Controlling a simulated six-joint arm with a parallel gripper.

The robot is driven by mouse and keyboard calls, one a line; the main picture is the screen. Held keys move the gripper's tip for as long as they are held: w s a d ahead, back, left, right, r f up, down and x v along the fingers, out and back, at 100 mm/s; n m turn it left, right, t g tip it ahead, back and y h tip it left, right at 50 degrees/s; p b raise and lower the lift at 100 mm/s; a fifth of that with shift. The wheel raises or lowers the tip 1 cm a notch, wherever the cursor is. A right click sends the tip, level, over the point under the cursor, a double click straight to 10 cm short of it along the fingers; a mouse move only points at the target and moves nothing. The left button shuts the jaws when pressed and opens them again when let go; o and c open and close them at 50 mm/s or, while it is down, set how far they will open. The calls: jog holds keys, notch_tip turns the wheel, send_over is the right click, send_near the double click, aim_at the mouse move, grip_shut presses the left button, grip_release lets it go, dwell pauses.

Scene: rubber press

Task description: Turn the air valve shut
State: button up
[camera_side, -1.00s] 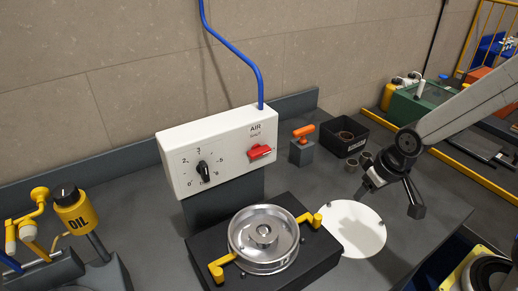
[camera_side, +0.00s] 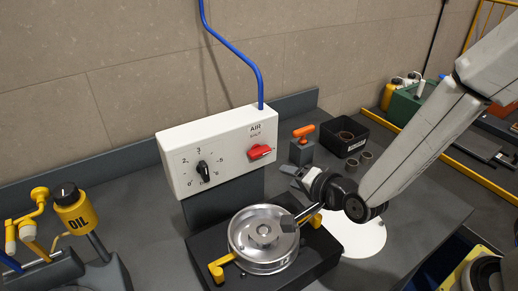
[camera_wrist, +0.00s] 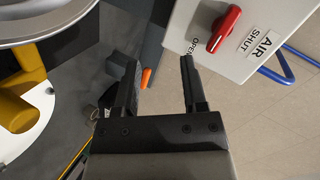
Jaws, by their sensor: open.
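The red air valve handle (camera_side: 260,152) is on the front of the white control box (camera_side: 216,150), at its right end under the AIR SHUT label. In the wrist view the red handle (camera_wrist: 223,29) shows at the upper right, beside the AIR SHUT label and the word OPEN. My gripper (camera_side: 291,190) is over the right side of the press, in front of and below the handle. In the wrist view my gripper (camera_wrist: 158,75) is open, with nothing between its fingers; the handle is beyond and right of the fingertips.
A round metal mould (camera_side: 264,240) with yellow handles sits on a black base below the box. A grey block with an orange lever (camera_side: 303,132) stands right of the box, beside a black bin (camera_side: 345,138). A blue hose (camera_side: 240,55) rises from the box.

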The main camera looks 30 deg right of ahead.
aim_at(262, 155)
jog(key=shift+s+a+r+m+t+h, duration=0.2)
jog(key=shift+s+a+r+m+t, duration=0.1)
jog(key=shift+a+r+m+t, duration=0.45)
jog(key=shift+s+a+r+m+t+h, duration=0.2)
jog(key=shift+s+a+r+m+t, duration=0.2)
jog(key=shift+m+t, duration=0.55)
jog(key=shift+s+a+r+m+t+h, duration=0.25)
jog(key=shift+a+r+m+t, duration=0.35)
jog(key=shift+m, duration=0.4)
jog(key=shift+f, duration=0.1)
jog(key=shift+w, duration=3.9)
grip_shut()
